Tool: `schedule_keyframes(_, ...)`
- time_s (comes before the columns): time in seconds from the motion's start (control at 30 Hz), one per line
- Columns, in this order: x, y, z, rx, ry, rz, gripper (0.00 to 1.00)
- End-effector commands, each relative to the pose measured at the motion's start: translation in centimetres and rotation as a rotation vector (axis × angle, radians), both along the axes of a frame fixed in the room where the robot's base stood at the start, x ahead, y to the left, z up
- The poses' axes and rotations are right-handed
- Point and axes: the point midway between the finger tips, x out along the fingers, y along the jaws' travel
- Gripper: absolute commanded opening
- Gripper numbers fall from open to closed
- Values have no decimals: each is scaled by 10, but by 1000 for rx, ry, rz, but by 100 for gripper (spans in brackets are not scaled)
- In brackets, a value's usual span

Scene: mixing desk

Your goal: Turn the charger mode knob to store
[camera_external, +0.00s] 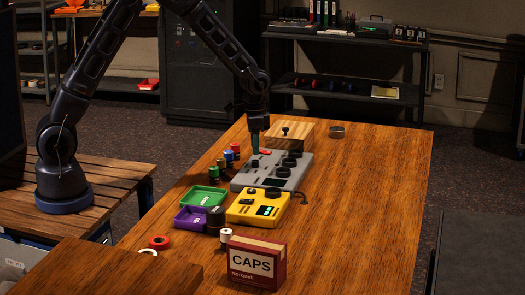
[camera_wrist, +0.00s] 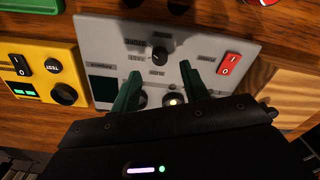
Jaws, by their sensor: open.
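A grey control box (camera_external: 240,183) stands on the wooden desk, and its panel (camera_wrist: 205,35) fills much of the wrist view. In the external view my gripper (camera_external: 255,151) points down over the box's far left part. Other knobs show partly between the fingers. Contact cannot be told.
A red rocker switch (camera_wrist: 229,63) is right of the fingers. A yellow box (camera_external: 243,208) stands nearer the camera, with green tray (camera_external: 193,202), purple tray (camera_external: 186,222) and CAPS box (camera_external: 255,262) near it. The desk's right side is clear.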

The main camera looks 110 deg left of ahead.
Motion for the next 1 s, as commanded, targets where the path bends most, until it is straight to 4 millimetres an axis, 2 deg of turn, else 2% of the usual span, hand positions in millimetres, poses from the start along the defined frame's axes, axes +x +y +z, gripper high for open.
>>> schedule_keyframes(0.03,1,0,11,2,-3,0,45)
schedule_keyframes(0.2,1,0,38,2,-2,-1,45)
schedule_keyframes(0.4,1,0,55,2,-1,-1,45)
schedule_keyframes(0.8,0,0,58,0,0,1,45)
schedule_keyframes(1.0,-1,-2,50,-11,18,80,45)
